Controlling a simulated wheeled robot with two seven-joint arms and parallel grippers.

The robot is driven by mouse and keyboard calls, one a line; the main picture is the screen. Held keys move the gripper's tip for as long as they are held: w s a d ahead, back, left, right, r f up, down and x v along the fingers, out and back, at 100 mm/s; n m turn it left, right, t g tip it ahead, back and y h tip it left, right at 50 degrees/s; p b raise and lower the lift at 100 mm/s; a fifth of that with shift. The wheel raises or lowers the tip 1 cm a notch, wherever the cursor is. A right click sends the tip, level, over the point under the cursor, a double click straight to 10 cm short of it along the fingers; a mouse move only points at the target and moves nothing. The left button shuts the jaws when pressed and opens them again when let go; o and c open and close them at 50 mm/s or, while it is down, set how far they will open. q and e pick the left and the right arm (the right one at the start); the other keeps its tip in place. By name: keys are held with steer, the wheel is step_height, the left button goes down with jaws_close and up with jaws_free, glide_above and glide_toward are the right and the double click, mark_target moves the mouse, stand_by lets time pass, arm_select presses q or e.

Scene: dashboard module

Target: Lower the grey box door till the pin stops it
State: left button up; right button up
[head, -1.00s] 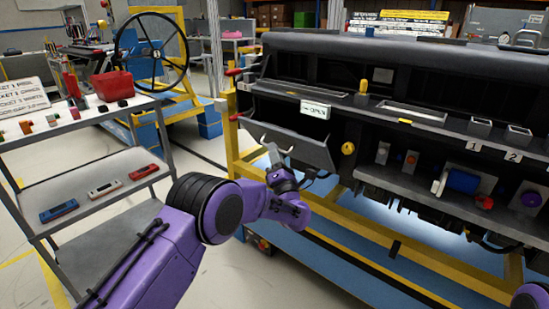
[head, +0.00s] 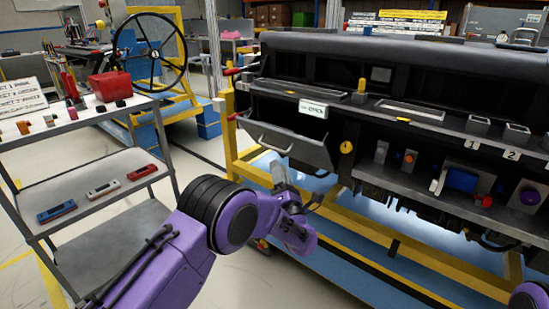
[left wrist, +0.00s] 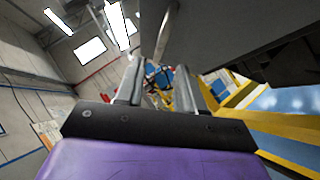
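The grey box door (head: 305,147) hangs tilted outward on the left part of the dashboard module, with a gap dark behind its top edge. Its silver bar handle (head: 268,146) is on its front face. My left gripper (head: 279,172) is just below the handle and in front of the door's lower edge, apart from the handle in the head view. In the left wrist view its two fingers (left wrist: 158,80) stand apart with nothing gripped; the handle (left wrist: 163,35) and the door's dark underside (left wrist: 220,30) show beyond the fingertips. I cannot make out the pin. My right gripper is out of view.
The yellow frame (head: 375,228) of the module runs below and beside the door. A grey shelf cart (head: 85,190) with coloured devices stands to the left. Open floor lies between cart and module.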

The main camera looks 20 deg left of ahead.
arm_select(q)
steer(key=v, duration=0.4)
steer(key=shift+s, duration=0.1)
